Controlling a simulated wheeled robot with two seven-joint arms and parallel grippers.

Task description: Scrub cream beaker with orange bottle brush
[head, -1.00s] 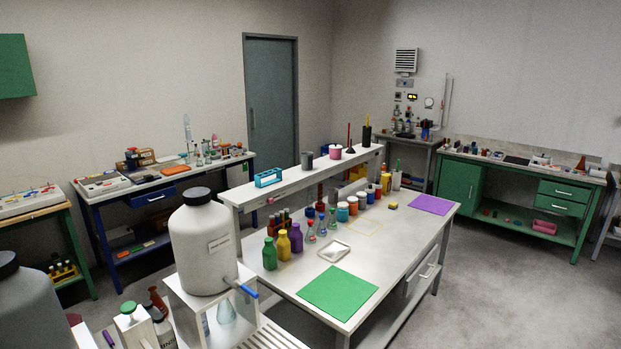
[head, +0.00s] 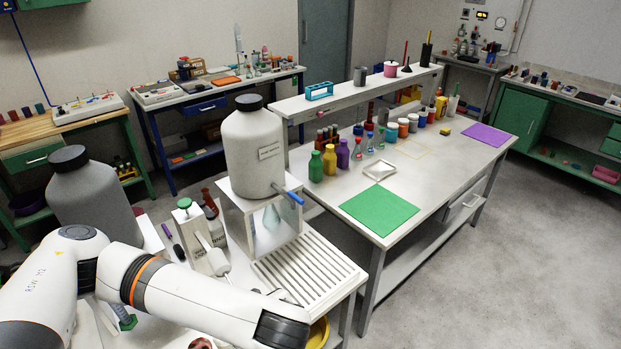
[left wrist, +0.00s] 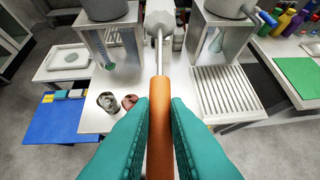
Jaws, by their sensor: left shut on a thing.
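In the left wrist view my left gripper (left wrist: 159,108) has its two teal fingers closed on the orange handle of the bottle brush (left wrist: 160,95). A thin grey shaft runs from the handle to a pale head at the top, pointing away from me. In the head view my left arm reaches in from the lower left, and its gripper does not show. I cannot pick out a cream beaker in either view. My right gripper is in neither view.
Two large carboys, one white (head: 252,150) and one grey (head: 95,200), stand on stands. A slatted white rack (head: 305,272) lies in front. A grey cup (left wrist: 107,102) and a red item (left wrist: 130,101) sit left of the brush. A blue mat (left wrist: 55,130) lies further left.

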